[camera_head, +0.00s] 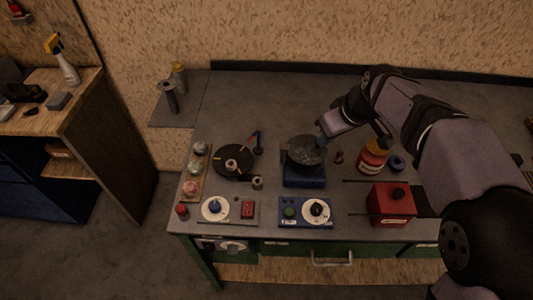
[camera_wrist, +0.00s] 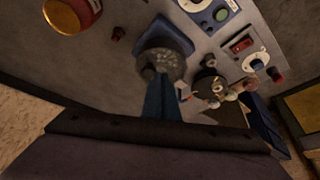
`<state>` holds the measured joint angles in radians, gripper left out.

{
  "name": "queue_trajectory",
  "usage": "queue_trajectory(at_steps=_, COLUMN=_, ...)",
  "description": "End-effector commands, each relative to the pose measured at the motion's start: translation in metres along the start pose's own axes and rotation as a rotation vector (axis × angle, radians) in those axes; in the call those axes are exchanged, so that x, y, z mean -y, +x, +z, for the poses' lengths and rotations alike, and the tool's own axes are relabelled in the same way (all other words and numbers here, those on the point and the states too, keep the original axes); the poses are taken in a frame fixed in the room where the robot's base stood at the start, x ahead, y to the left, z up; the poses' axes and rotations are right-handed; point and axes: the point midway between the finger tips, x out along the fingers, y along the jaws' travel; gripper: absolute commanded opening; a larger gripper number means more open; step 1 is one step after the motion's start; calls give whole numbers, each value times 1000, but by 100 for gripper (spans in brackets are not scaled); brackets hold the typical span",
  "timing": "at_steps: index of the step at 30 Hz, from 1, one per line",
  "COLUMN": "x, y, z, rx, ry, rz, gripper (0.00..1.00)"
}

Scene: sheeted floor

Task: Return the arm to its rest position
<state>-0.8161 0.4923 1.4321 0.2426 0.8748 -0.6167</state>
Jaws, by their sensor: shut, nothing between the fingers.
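My gripper (camera_head: 321,139) points down over the work table, just above or beside a dark grey round piece (camera_head: 304,153) on a blue base (camera_head: 304,177). In the wrist view its blue fingers (camera_wrist: 161,90) are together with nothing held, and their tips overlap the round piece (camera_wrist: 166,62). I cannot tell whether they touch it. My arm reaches in from the right side of the head view, bent and raised over the table's right part.
A red and yellow jar (camera_head: 372,158) and a red box (camera_head: 391,204) stand right of the blue base. A black disc (camera_head: 233,160) lies left. Two dial panels, a white one (camera_head: 230,210) and a blue one (camera_head: 304,211), line the front. The back of the table (camera_head: 270,100) is clear.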

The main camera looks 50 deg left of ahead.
Motion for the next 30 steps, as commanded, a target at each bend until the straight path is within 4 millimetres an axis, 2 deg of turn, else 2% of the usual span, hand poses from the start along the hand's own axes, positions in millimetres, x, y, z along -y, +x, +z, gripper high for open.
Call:
queue_trajectory(at_steps=1, x=0, y=-8, z=-3, rx=0, ry=0, rz=0, gripper=0)
queue_trajectory(at_steps=5, x=0, y=-14, z=-6, rx=0, ry=0, rz=0, gripper=0)
queue_trajectory(at_steps=21, x=-2, y=-14, z=-4, rx=2, ry=6, rz=2, gripper=0)
queue_trajectory(at_steps=23, x=-7, y=-16, z=3, rx=8, ry=24, rz=7, gripper=0)
queue_trajectory(at_steps=26, x=-22, y=-21, z=24, rx=26, ry=86, rz=23, gripper=0)
queue_trajectory(at_steps=29, x=-43, y=-30, z=63, rx=59, ry=190, rz=49, gripper=0)
queue_trajectory(at_steps=30, x=-52, y=-34, z=82, rx=74, ry=243, rz=62, gripper=0)
